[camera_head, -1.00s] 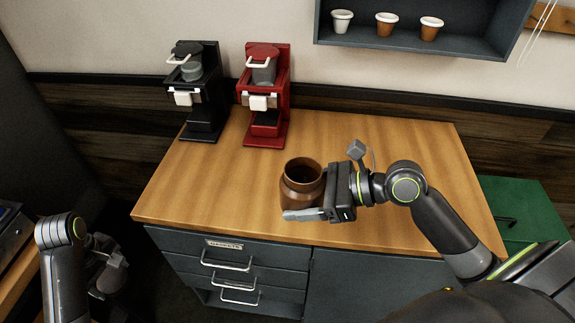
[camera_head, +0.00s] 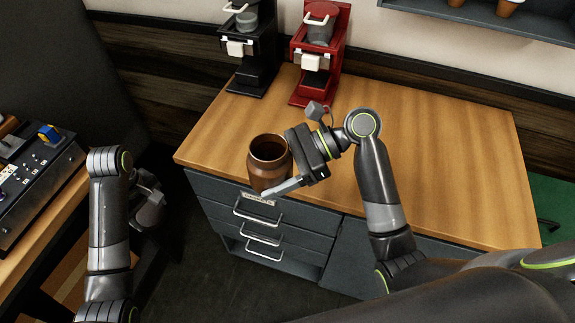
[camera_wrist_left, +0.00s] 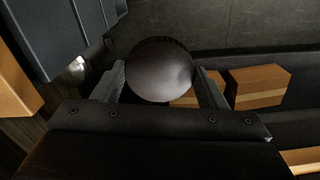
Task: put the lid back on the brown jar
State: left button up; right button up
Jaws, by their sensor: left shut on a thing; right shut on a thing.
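The brown jar (camera_head: 267,167) is upright with its mouth open and dark inside. My right gripper (camera_head: 284,184) is shut on it from the right, one finger showing across its lower front. The jar overlaps the counter's front edge above the drawers; I cannot tell whether it touches the counter. My left gripper (camera_head: 150,198) is low at the left, off the counter. In the left wrist view, its two fingers are shut on a dark round lid (camera_wrist_left: 160,70), seen face on. In the head view the lid is hard to make out.
The wooden counter (camera_head: 430,160) is clear right of the jar. A black brewer (camera_head: 255,50) and a red brewer (camera_head: 318,60) stand at its back. A side bench with a device (camera_head: 35,180) is at the left. Boxes (camera_wrist_left: 258,86) lie below my left gripper.

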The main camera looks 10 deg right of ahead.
jog(key=shift+a, duration=0.25)
jog(key=shift+d, duration=0.15)
